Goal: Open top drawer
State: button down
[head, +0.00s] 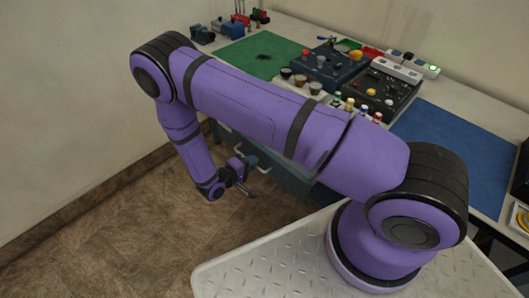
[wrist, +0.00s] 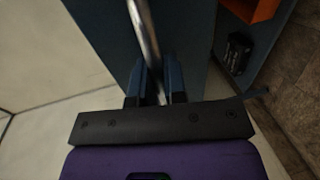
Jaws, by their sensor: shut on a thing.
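My gripper (wrist: 157,84) is shut on a shiny metal bar handle (wrist: 144,32) in the wrist view. The handle passes between the two dark blue fingers. Behind it is a flat blue drawer front (wrist: 95,35). In the head view my gripper (head: 248,164) is low beside the bench, at the blue cabinet (head: 288,181) under the worktop. My arm hides much of the cabinet there, and I cannot tell how far the drawer stands out.
In the wrist view an orange thing (wrist: 252,8) and a black object (wrist: 238,53) lie beside the blue panel. The worktop carries a green mat (head: 232,58), control boxes (head: 330,66) and a blue mat (head: 455,145). Brown tiled floor (head: 130,225) is clear at left.

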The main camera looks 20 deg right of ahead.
jog(key=shift+f+v, duration=0.2)
jog(key=shift+v, duration=0.85)
jog(key=shift+f+v, duration=0.25)
jog(key=shift+v, duration=0.75)
jog(key=shift+a, duration=0.1)
jog(key=c, duration=1.2)
grip_release()
jog(key=v, duration=1.1)
jog(key=shift+w, duration=0.1)
